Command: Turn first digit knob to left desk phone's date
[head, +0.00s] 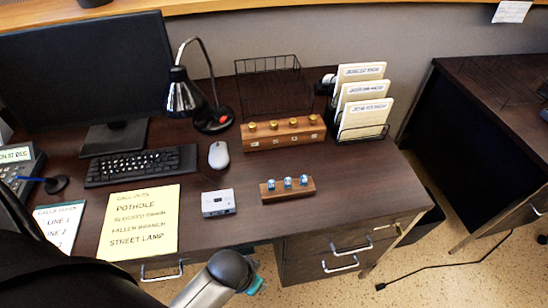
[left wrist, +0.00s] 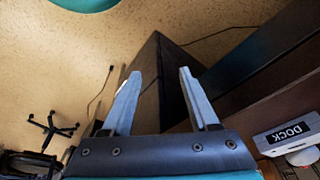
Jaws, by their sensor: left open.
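A long wooden block (head: 284,142) with several brass knobs (head: 274,125) stands toward the back of the desk. Small white labels sit under the knobs, too small to read. A shorter wooden block (head: 287,194) with three blue-and-white pieces on top lies nearer the front edge. The left desk phone (head: 20,168) is cut off by the left picture edge; its display (head: 14,155) shows what looks like "07 DEC". My left gripper (left wrist: 160,72) is open and empty over the floor, off the desk's front edge. My right gripper is not in view.
A white device (head: 218,203) lies near the front edge; its label reads DOCK in the left wrist view (left wrist: 288,137). A mouse (head: 219,155), keyboard (head: 141,166), black lamp (head: 184,95), yellow sheet (head: 139,222), wire basket (head: 272,85) and card rack (head: 362,133) surround the blocks.

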